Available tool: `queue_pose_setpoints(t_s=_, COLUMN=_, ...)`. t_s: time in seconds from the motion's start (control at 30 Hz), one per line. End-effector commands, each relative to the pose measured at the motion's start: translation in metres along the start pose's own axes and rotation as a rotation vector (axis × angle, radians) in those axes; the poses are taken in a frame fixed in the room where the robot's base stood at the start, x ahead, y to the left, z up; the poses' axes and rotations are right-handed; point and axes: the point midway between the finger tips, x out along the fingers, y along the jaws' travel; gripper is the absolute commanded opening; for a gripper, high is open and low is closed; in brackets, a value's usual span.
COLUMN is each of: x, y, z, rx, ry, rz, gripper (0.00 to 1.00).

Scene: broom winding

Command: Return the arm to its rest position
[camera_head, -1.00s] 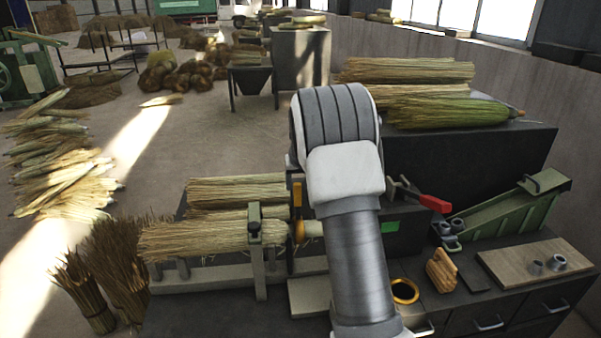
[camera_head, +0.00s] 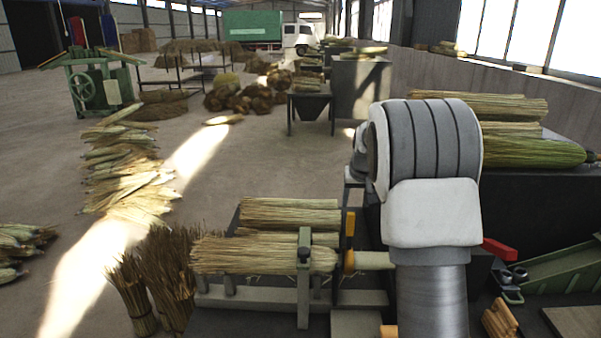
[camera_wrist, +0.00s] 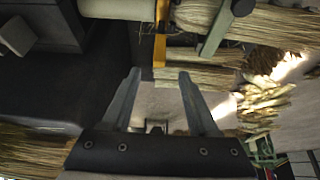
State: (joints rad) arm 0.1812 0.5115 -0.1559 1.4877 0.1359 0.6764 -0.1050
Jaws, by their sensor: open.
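My arm stands upright at the right of the head view, its grey and white links in front of the dark bench. The gripper itself is hidden there. In the wrist view my gripper (camera_wrist: 158,88) is open, with its two dark fingers apart and nothing between them. A broom (camera_head: 262,255) lies clamped in the winding fixture, left of my arm; its straw also shows at the top right of the wrist view (camera_wrist: 275,25). A second straw bundle (camera_head: 290,216) lies behind it.
A green-tipped broom (camera_head: 530,152) and straw bundles lie on the dark cabinet at right. A red-handled clamp (camera_head: 499,250) and a green fixture (camera_head: 560,268) stand close right of my arm. Brown bundles (camera_head: 170,270) stand at front left.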

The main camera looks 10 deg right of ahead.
Motion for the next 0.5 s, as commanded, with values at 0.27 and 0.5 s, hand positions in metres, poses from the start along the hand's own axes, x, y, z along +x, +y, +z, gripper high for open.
queue_pose_setpoints(t_s=0.27, x=-0.052, y=-0.018, z=0.019, rx=-0.014, ry=0.007, rz=-0.029, gripper=0.6)
queue_pose_setpoints(t_s=0.5, x=-0.131, y=-0.046, z=0.072, rx=-0.054, ry=0.008, rz=-0.076, gripper=0.6)
